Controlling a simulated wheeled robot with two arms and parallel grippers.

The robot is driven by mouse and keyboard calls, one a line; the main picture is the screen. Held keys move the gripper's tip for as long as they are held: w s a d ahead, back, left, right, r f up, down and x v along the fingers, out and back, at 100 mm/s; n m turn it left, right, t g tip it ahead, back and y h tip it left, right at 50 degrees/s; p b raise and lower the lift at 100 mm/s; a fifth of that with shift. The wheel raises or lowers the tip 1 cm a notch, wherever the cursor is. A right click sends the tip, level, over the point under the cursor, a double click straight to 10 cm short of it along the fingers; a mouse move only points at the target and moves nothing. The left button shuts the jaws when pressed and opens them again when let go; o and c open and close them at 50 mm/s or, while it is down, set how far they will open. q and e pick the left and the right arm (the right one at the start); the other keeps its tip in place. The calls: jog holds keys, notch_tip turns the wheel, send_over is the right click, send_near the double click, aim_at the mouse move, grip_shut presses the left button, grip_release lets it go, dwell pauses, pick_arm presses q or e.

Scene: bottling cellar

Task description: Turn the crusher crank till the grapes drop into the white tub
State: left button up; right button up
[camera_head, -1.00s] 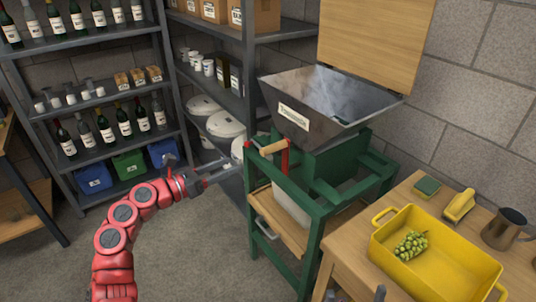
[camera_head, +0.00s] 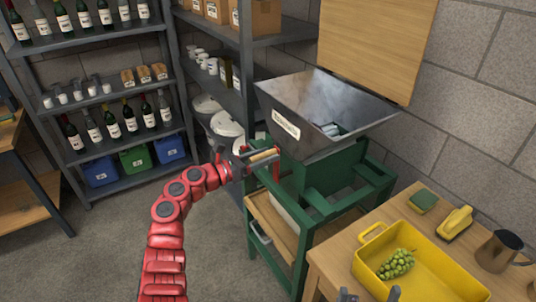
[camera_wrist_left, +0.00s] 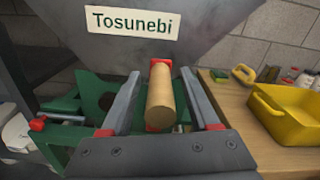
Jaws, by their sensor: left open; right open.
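The crusher is a grey metal hopper (camera_head: 315,95) on a green frame (camera_head: 305,215). Its crank has a red arm and a wooden handle (camera_head: 263,155), which also shows in the left wrist view (camera_wrist_left: 160,98). My left gripper (camera_head: 256,161) is open, with one finger on each side of the handle and gaps visible. The white tub (camera_head: 284,207) is partly hidden inside the frame below the hopper. Green grapes (camera_head: 397,264) lie in a yellow tray (camera_head: 460,283); none show in the hopper. My right gripper (camera_head: 369,296) is open, only its fingertips visible at the bottom edge.
A wooden table (camera_head: 425,198) at the right bears the tray, a green sponge (camera_head: 423,201), a yellow brush (camera_head: 456,222) and a dark jug (camera_head: 499,250). Bottle shelves (camera_head: 100,96) stand behind at left. Floor is free around my left arm.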

pick_arm(q)
grip_shut()
dwell(1.4)
